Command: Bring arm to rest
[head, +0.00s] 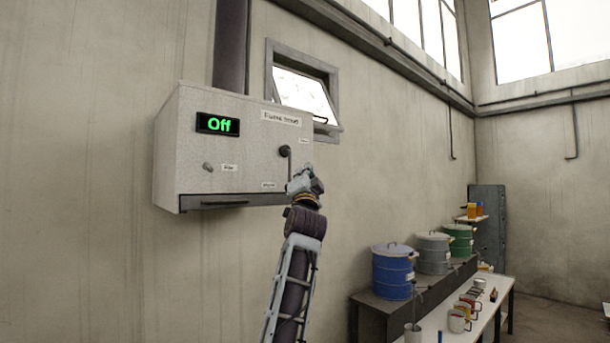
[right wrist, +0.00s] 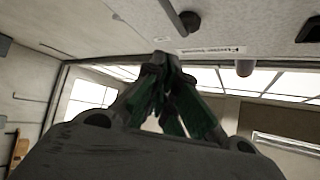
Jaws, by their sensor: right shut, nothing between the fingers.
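My right gripper (head: 305,178) is raised at the lower right corner of a white wall box (head: 235,150) in the head view. The dark lever also shows in the right wrist view (right wrist: 188,22). Whether the gripper touches the box is unclear. My left gripper is not in view.
A blue drum (head: 393,272), a grey drum (head: 434,254) and a green drum (head: 460,240) stand on a dark bench at the right. A white table (head: 480,318) in front holds several mugs. A window (head: 303,95) tilts open beside the box.

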